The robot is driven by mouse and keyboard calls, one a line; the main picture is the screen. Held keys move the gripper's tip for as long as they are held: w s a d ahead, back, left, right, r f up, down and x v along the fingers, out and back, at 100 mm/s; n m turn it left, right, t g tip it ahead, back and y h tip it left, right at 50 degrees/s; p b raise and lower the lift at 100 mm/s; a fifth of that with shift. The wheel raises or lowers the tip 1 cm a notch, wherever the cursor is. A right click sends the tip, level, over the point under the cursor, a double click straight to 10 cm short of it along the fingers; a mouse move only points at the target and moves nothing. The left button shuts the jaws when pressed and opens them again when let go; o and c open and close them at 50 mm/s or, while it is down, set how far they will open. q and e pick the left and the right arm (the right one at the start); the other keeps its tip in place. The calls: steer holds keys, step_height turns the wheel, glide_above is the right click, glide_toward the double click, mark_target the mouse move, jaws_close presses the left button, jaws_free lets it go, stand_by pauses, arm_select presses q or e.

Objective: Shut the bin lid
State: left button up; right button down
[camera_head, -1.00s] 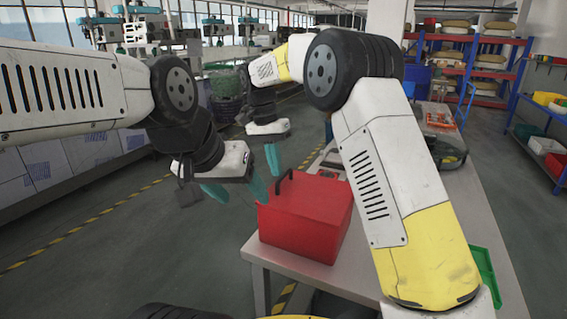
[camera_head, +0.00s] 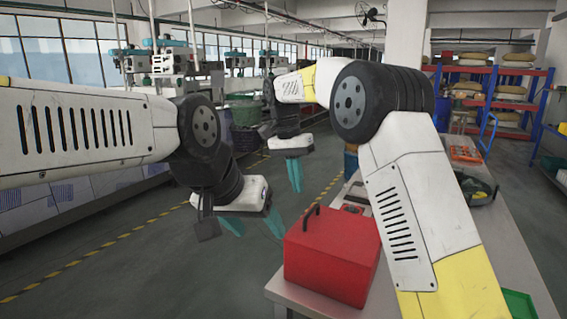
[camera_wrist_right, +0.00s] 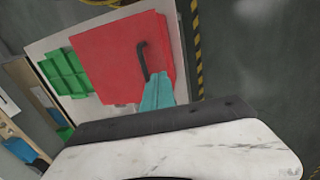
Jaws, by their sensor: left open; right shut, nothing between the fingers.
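The red bin (camera_head: 331,262) stands on the table, and its red lid (camera_head: 340,228) lies flat over the top with no gap that I can make out. A black handle (camera_head: 311,216) stands at the lid's left edge. In the right wrist view the lid (camera_wrist_right: 110,55) and handle (camera_wrist_right: 146,62) are seen from above. My right gripper (camera_head: 295,177) is shut and empty, above and beyond the bin; its teal fingers (camera_wrist_right: 158,93) show in the wrist view. My left gripper (camera_head: 253,226) is open and empty, left of the bin, apart from it.
The grey table (camera_head: 500,235) runs back to the right, with a green tray (camera_head: 520,304) at its right edge and a dark container (camera_head: 474,187) farther back. Shelving (camera_head: 492,95) stands behind. The floor left of the table is clear.

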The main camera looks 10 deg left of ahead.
steer(key=w+a+r, duration=0.2)
steer(key=a+r, duration=0.2)
steer(key=a, duration=0.2)
steer(key=shift+a+r, duration=0.25)
steer(key=s+d+r+n+t+y, duration=0.1)
steer(key=s+d+r, duration=0.15)
steer(key=d, duration=0.45)
steer(key=s+d+r+t+y, duration=0.1)
steer(key=d+r, duration=0.2)
steer(key=d, duration=0.3)
steer(key=s+d+r+n+y, duration=0.1)
steer(key=s+d+r, duration=0.15)
steer(key=d, duration=0.45)
steer(key=s+d+f+t, duration=0.1)
steer(key=s+d+f, duration=0.2)
steer(key=s, duration=0.4)
steer(key=s+d+f+n+t+y, duration=0.1)
steer(key=s+d+f+t, duration=0.1)
steer(key=s, duration=0.5)
steer(key=s+d+f+n+t, duration=0.1)
steer(key=s+d+f+t, duration=0.1)
steer(key=s+d+f, duration=0.3)
steer(key=shift+s+d, duration=0.5)
steer(key=shift+s, duration=0.6)
steer(key=shift+f, duration=0.1)
